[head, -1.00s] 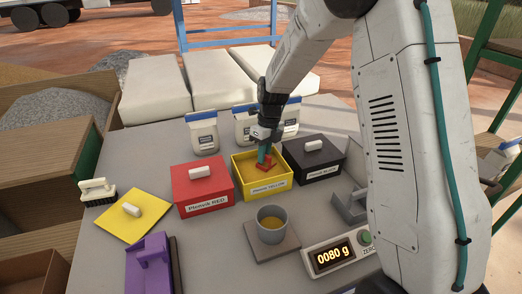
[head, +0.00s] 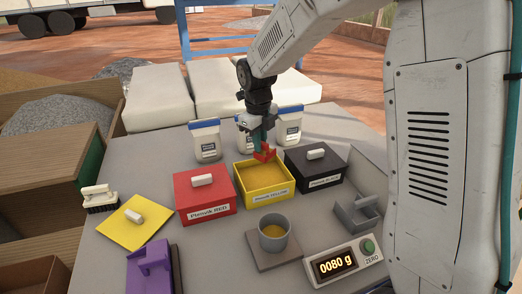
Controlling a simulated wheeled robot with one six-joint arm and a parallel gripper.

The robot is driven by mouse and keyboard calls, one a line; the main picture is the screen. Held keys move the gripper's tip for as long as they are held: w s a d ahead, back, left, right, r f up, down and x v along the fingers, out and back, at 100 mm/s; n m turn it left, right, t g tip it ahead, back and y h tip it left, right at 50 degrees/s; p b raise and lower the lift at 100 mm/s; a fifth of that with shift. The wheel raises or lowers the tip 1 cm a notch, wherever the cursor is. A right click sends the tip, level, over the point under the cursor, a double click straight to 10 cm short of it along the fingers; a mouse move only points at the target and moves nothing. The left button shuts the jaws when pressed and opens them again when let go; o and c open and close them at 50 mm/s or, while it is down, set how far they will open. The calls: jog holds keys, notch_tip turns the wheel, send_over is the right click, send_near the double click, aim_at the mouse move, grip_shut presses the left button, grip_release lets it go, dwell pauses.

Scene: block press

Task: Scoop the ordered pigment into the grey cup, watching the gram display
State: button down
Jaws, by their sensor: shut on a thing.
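The open yellow box (head: 264,194), labelled as Pigment YELLOW, holds yellow powder. My gripper (head: 258,136) is above its back part, shut on a red scoop (head: 265,154) with a teal handle. The scoop is over the powder; whether it carries any powder I cannot tell. The grey cup (head: 273,232) stands on a square plate (head: 290,252) in front of the yellow box, with yellow powder inside. The gram display (head: 336,265) reads 0080 g.
The lidded red box (head: 203,197) and black box (head: 315,170) flank the yellow one. The yellow lid (head: 121,222), a brush (head: 98,198) and a purple tool (head: 150,268) lie left. White jars (head: 206,140) stand behind. A grey holder (head: 357,212) is right.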

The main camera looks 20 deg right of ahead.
jog(key=shift+s+a+r, duration=0.15)
jog(key=shift+a+r, duration=0.05)
jog(key=shift+r, duration=1.15)
jog(key=shift+s+a+r, duration=0.1)
jog(key=shift+a+r, duration=0.1)
jog(key=shift+r, duration=1.1)
